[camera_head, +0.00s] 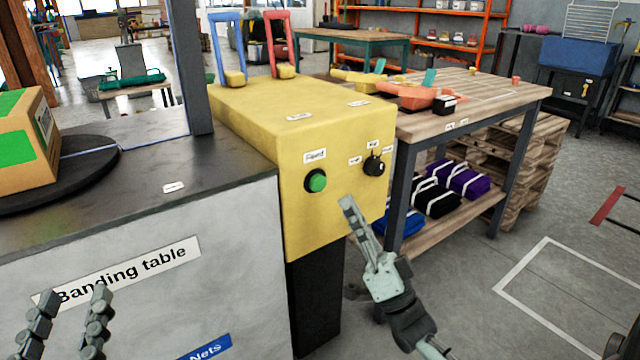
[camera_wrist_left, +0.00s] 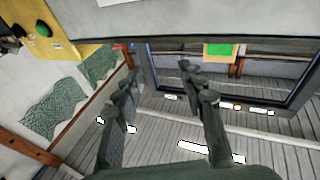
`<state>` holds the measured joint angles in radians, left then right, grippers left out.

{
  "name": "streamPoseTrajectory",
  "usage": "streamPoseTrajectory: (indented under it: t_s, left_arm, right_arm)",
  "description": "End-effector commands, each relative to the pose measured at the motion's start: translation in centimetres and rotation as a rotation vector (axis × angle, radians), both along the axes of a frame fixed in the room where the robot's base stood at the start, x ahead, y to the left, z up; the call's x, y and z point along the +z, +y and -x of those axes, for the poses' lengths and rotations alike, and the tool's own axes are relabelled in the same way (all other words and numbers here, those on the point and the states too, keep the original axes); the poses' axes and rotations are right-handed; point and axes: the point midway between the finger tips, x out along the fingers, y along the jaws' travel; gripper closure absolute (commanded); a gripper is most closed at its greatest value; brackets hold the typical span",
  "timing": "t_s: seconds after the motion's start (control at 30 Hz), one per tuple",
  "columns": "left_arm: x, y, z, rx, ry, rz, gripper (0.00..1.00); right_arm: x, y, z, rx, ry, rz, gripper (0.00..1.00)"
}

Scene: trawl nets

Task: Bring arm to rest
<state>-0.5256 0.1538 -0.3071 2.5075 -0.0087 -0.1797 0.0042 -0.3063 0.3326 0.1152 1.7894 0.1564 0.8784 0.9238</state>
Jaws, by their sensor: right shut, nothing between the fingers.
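My right gripper (camera_head: 352,212) is shut and empty. It is in front of the yellow control box (camera_head: 240,115), its tip a little below and right of the green button (camera_head: 316,181), apart from it as far as I can tell. A black knob (camera_head: 374,165) sits right of the button. My left gripper (camera_head: 70,305) is at the lower left, in front of the Banding table (camera_head: 150,290). In the left wrist view its two fingers (camera_wrist_left: 160,85) stand apart with nothing between them. The green button (camera_wrist_left: 42,30) also shows there at the upper left.
A box with green patches (camera_head: 25,140) sits on a dark turntable (camera_head: 70,170) at the left. A wooden workbench (camera_head: 490,95) with orange tools stands behind on the right.

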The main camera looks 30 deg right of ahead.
Motion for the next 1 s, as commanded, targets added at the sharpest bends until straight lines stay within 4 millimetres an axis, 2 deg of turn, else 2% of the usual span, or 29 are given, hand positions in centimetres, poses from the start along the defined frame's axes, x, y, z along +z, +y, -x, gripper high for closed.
streamPoseTrajectory:
  t_s: [0.47,0.57,0.67,0.77,0.8,0.87,0.9,0.97,1.0]
  left_arm:
    - [-0.1,0.0,0.0,0.0,0.003,-0.001,0.6]
    - [-1.2,0.2,-0.5,0.007,0.042,-0.022,0.6]
    - [-4.4,0.8,-1.4,0.023,0.151,-0.075,0.6]
    - [-9.5,2.3,-2.3,0.053,0.323,-0.155,0.6]
    - [-11.9,3.1,-2.3,0.067,0.402,-0.19,0.6]
    - [-15.4,4.6,-2.1,0.09,0.521,-0.24,0.6]
    - [-17.6,5.6,-1.8,0.105,0.601,-0.27,0.6]
    - [-20.9,7.4,-0.9,0.129,0.722,-0.314,0.6]
    - [-22.8,8.6,-0.1,0.146,0.801,-0.343,0.6]
  right_arm:
    - [0.0,0.0,-0.1,-0.001,0.004,0.001,1.0]
    - [-0.7,0.3,-0.8,-0.024,0.059,0.016,1.0]
    - [-2.9,0.9,-2.6,-0.082,0.214,0.066,1.0]
    - [-7.1,1.9,-4.4,-0.159,0.455,0.165,1.0]
    - [-9.3,2.3,-4.7,-0.186,0.566,0.218,1.0]
    - [-12.6,2.8,-4.7,-0.219,0.73,0.306,1.0]
    - [-14.8,3.2,-4.2,-0.233,0.839,0.366,1.0]
    - [-18.1,3.7,-3.0,-0.245,1.0,0.466,1.0]
    - [-20.1,3.9,-1.7,-0.246,1.107,0.534,1.0]
